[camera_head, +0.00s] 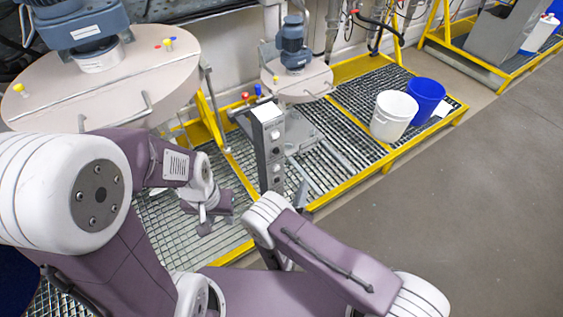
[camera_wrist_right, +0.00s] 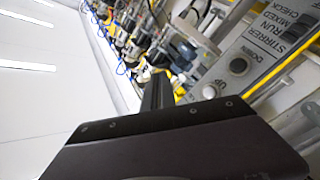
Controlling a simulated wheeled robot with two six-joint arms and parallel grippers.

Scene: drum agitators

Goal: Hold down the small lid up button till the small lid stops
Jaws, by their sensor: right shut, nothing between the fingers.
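The small lid (camera_head: 312,82), a pale round cover with a blue motor on top, sits at the back centre in the head view. A grey control box (camera_head: 270,148) stands in front of it. The right wrist view shows its panel with an UP button (camera_wrist_right: 209,92) and a DOWN button (camera_wrist_right: 238,66). My right gripper (camera_wrist_right: 160,84) is shut and empty, pointing just left of the UP button; I cannot tell whether it touches anything. In the head view its tips are largely hidden by my arm. My left gripper (camera_head: 210,222) hangs over the grating; its jaws are unclear.
A large lid (camera_head: 130,85) with a blue motor is at the upper left. A white bucket (camera_head: 393,116) and a blue bucket (camera_head: 426,98) stand on the grating at right. Yellow frame rails (camera_head: 345,185) edge the grating; the floor (camera_head: 470,200) at right is clear.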

